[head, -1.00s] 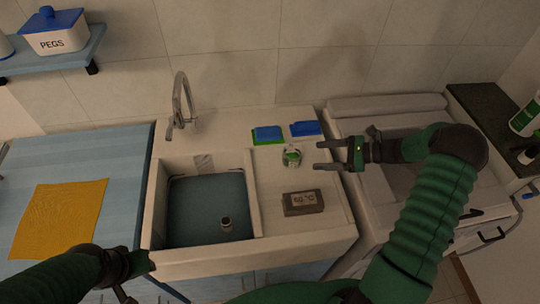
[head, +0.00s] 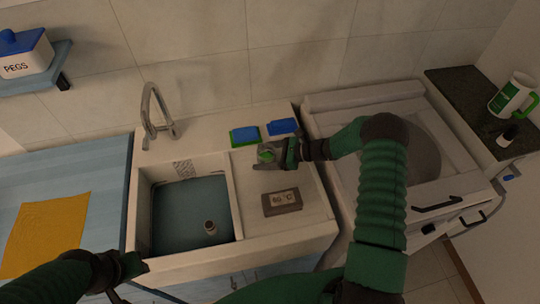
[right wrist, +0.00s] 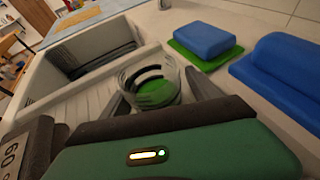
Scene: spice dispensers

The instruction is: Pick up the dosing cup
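The dosing cup (head: 265,154) is a small clear cup with green in it, on the counter right of the sink. My right gripper (head: 266,154) is open, with its fingers on either side of the cup. In the right wrist view the cup (right wrist: 150,82) stands upright between the two spread fingers; I cannot tell whether they touch it. My left gripper (head: 136,282) is at the lower left, in front of the sink unit, with its fingers apart and empty.
Two blue sponges (head: 246,133) (head: 282,126) lie behind the cup. A dark box marked 60 °C (head: 282,202) sits in front of it. A faucet (head: 150,105) stands behind the sink. A yellow cloth (head: 45,232) lies left.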

